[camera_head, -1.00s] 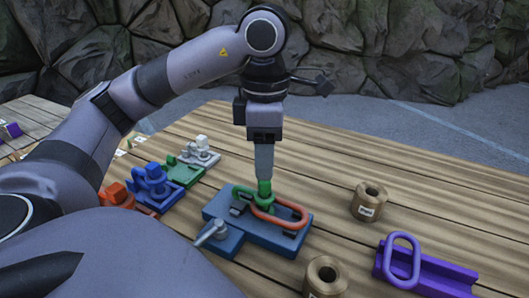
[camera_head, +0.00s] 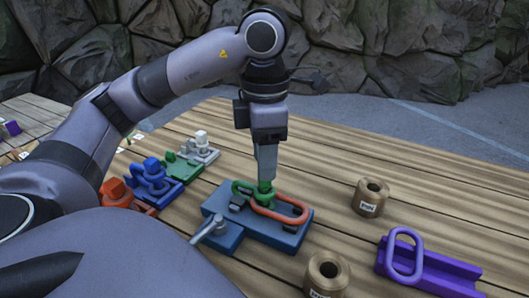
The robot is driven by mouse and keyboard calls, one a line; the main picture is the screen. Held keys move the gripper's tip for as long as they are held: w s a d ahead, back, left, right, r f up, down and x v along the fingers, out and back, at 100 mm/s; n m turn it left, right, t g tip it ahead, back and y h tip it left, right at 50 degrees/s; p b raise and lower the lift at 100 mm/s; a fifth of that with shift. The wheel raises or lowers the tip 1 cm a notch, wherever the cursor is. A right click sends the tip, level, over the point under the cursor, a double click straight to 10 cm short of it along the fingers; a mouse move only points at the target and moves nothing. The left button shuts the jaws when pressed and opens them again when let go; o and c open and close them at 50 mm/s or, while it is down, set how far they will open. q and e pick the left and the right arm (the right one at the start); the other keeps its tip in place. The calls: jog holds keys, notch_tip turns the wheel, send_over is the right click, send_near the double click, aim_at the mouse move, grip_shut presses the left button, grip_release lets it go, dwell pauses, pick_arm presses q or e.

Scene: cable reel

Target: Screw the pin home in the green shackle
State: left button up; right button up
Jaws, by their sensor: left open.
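The green shackle (camera_head: 240,190) sits on a blue fixture block (camera_head: 235,234) on the wooden table. An orange oval link (camera_head: 282,212) lies on the block and meets the shackle. The green pin (camera_head: 265,187) stands upright at the shackle, its top at my left gripper's fingertips. My left gripper (camera_head: 265,177) points straight down over the pin and is open; the fingers hide part of the pin. How deep the pin sits in the shackle cannot be told. My right gripper is not in view.
Orange, blue, green and white holders (camera_head: 190,148) stand in a row at the left. Two brown spools (camera_head: 370,197) stand at the right. A purple rail with an upright purple link (camera_head: 404,256) is at the lower right. A grey lever (camera_head: 208,230) sticks out from the block.

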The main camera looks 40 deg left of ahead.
pick_arm(q)
jog(key=shift+f+b, duration=1.2)
jog(key=shift+f, duration=0.4)
grip_shut()
